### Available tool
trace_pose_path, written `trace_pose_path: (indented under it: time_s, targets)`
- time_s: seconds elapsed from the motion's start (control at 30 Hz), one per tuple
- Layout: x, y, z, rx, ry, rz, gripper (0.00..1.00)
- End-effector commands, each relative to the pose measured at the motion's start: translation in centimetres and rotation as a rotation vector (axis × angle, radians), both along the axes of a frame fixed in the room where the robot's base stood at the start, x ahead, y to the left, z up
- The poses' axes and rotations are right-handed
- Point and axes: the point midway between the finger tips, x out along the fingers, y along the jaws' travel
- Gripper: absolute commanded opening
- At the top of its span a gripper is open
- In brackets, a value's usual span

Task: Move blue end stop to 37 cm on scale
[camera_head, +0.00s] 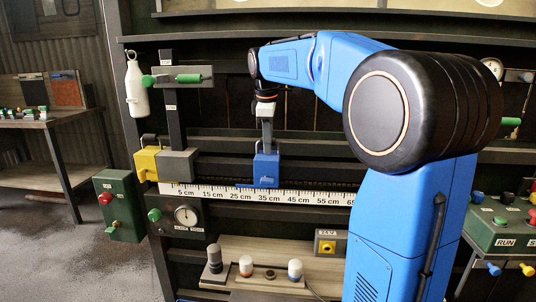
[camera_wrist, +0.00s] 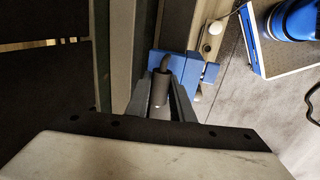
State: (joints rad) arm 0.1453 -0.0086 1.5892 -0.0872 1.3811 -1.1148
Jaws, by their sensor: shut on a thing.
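The blue end stop (camera_head: 266,170) sits on the dark rail above the white scale (camera_head: 225,190), near the 35 cm mark. A thin blue tab at its lower left reaches over the scale toward the 25 cm mark; its exact reading is too small to tell. My gripper (camera_head: 266,134) comes down on it from above. In the wrist view the gripper (camera_wrist: 162,100) is shut on the stop's dark upright handle (camera_wrist: 160,88), with a finger on each side. The stop's blue body (camera_wrist: 200,68) shows just beyond the fingers. The handle's lower part is partly hidden.
A yellow block (camera_head: 146,164) and grey block (camera_head: 178,165) stand at the scale's left end, below a dark post (camera_head: 172,115). A gauge (camera_head: 186,215) and a shelf with several knobs (camera_head: 247,266) lie below. The rail beside the stop looks clear.

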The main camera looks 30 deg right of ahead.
Motion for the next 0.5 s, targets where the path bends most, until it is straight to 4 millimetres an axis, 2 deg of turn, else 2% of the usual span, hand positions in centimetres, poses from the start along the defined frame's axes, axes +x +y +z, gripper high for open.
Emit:
trace_pose_path:
  time_s: [0.5]
  targets:
    - [-2.0, -3.0, 0.0, -0.001, -0.001, -0.002, 0.0]
